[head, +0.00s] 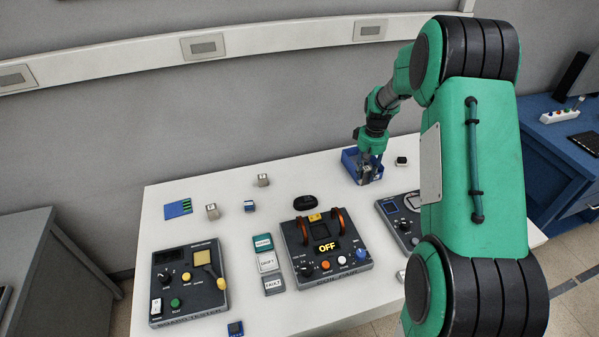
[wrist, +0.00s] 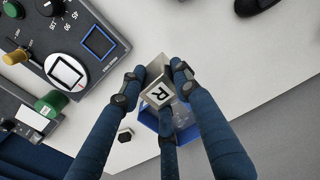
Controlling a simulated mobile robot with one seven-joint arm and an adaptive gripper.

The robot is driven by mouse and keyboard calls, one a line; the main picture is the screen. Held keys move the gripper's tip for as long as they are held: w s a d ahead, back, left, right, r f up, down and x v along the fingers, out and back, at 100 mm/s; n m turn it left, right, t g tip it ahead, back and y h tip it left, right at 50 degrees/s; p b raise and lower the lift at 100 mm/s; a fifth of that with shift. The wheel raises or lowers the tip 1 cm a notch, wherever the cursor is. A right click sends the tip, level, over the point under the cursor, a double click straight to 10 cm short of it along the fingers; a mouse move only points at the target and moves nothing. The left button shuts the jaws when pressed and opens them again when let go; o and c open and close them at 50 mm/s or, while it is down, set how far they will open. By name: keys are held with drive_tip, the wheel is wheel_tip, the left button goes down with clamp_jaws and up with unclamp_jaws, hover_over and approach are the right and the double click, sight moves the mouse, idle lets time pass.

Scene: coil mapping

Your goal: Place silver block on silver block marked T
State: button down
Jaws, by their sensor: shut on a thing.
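My gripper (head: 368,172) is at the blue bin (head: 349,160) at the back right of the white table. In the wrist view my gripper's fingers (wrist: 157,84) are shut around a silver block (wrist: 152,74), with a white face marked R toward the camera. The blue bin (wrist: 149,118) shows behind the fingers, partly hidden. Two small silver blocks stand on the table in the head view, one at the back middle (head: 263,180) and one further left (head: 212,212). Their marks are too small to read, so I cannot tell which is T.
A small blue-and-silver block (head: 249,206) and a blue board (head: 178,209) lie near the silver blocks. A panel with orange handles (head: 328,250), a left panel (head: 188,280) and a right panel (head: 398,222) occupy the front. A black oval object (head: 305,202) lies mid-table.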

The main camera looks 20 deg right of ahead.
drive_tip(key=w+a+p, duration=0.2)
drive_tip(key=a+p, duration=0.5)
drive_tip(key=a, duration=1)
drive_tip(key=w+a+p, duration=0.2)
drive_tip(key=a+p, duration=0.4)
drive_tip(key=a, duration=1.1)
drive_tip(key=shift+a+f+p, duration=0.15)
drive_tip(key=shift+a+p, duration=0.05)
drive_tip(key=shift+p, duration=0.15)
drive_tip(key=shift+w, duration=0.15)
hover_over(263, 176)
drive_tip(key=shift+a+f+p, duration=0.1)
drive_tip(key=shift+f+p, duration=0.25)
drive_tip(key=shift+f, duration=0.35)
drive_tip(key=shift+f, duration=1.75)
drive_tip(key=shift+f, duration=0.1)
